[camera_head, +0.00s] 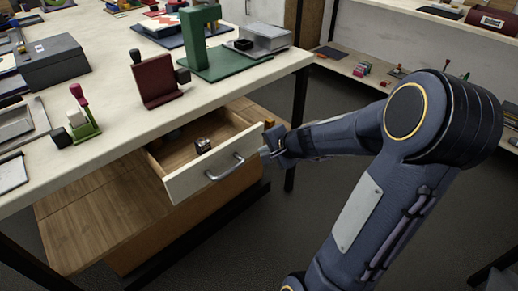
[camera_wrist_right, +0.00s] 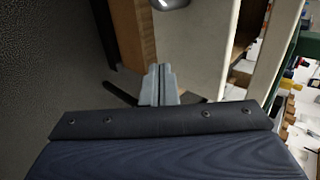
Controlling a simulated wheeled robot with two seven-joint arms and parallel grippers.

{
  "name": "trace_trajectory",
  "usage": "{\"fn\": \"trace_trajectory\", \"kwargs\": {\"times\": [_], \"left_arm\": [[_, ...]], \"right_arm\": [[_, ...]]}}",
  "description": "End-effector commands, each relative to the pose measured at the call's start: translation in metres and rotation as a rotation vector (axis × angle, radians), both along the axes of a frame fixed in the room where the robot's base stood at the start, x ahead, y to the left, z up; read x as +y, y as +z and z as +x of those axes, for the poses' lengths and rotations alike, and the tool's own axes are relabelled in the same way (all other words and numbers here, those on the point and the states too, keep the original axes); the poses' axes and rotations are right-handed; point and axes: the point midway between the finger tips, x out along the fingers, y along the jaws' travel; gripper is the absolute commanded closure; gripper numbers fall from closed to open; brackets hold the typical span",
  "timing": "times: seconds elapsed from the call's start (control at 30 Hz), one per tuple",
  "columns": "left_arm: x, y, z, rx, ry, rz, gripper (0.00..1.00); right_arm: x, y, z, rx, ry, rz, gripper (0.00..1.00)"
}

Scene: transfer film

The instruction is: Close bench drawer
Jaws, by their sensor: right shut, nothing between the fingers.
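The bench drawer (camera_head: 215,166) is pulled open under the bench top, its pale front facing the aisle and its wooden inside showing. A small metallic object (camera_head: 203,145) lies in it. A curved metal handle (camera_head: 226,168) is on the drawer front. My right gripper (camera_head: 264,151) is shut and empty at the right end of the drawer front, beside the handle; I cannot tell whether it touches. In the right wrist view the closed fingers (camera_wrist_right: 159,84) point at the pale drawer front (camera_wrist_right: 200,45), with part of the handle (camera_wrist_right: 171,3) at the top. My left gripper is not in view.
The bench top (camera_head: 120,125) holds a green stand (camera_head: 203,50), a dark red block (camera_head: 156,81), a grey box (camera_head: 52,62) and trays. A dark bench leg (camera_head: 300,110) stands behind the gripper. A shelf (camera_head: 350,65) is at the back. The floor at right is open.

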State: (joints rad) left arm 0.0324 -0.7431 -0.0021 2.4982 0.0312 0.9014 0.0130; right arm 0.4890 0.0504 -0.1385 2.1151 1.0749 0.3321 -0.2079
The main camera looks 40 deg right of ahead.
Motion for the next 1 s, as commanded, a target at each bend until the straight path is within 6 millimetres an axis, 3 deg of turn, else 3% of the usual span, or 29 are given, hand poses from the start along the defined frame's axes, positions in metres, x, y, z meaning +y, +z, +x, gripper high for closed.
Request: {"fn": "trace_trajectory", "kwargs": {"times": [0.23, 0.77, 1.0], "left_arm": [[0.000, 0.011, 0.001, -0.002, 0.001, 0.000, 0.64], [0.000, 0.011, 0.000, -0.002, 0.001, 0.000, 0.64], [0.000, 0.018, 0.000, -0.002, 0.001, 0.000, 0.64]], "right_arm": [[0.003, 0.004, 0.026, -0.001, 0.003, 0.000, 1.00], [0.003, 0.004, 0.034, -0.002, 0.002, -0.001, 1.00], [0.007, 0.005, 0.066, -0.001, 0.005, 0.001, 1.00]]}}
